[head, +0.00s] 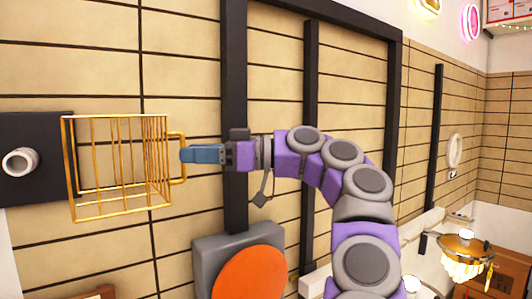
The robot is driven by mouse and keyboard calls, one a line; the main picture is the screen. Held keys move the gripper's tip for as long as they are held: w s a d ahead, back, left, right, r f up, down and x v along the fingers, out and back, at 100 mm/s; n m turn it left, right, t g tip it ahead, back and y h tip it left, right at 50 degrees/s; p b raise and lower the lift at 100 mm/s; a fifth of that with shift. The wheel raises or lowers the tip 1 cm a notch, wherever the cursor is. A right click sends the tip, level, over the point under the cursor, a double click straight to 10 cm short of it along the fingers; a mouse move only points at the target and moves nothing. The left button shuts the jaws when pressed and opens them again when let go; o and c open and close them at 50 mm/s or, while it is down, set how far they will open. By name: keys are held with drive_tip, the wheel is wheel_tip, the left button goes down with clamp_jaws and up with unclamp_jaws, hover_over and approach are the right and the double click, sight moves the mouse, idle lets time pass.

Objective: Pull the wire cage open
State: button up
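The yellow wire cage (121,168) is on the left, beside a dark wall panel (38,132) and overlapping its right edge. A yellow loop handle (176,135) sticks out from the cage's right side. My gripper (184,155) has blue fingers and reaches in from the right. Its fingertips are at the upright bar of the handle and overlap it in the picture. I cannot tell whether the fingers are closed around the bar or only beside it.
A grey unit with an orange disc (248,274) is below my gripper. Dark upright bars (234,60) stand against the tan plank wall behind my arm. A gold-lidded item (467,248) is at lower right.

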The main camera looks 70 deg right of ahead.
drive_tip(key=p+v, duration=1.1)
drive_tip(key=v, duration=0.4)
drive_tip(key=shift+s+p, duration=0.35)
drive_tip(key=shift+d, duration=0.15)
drive_tip(key=shift+w, duration=0.1)
idle(0.3)
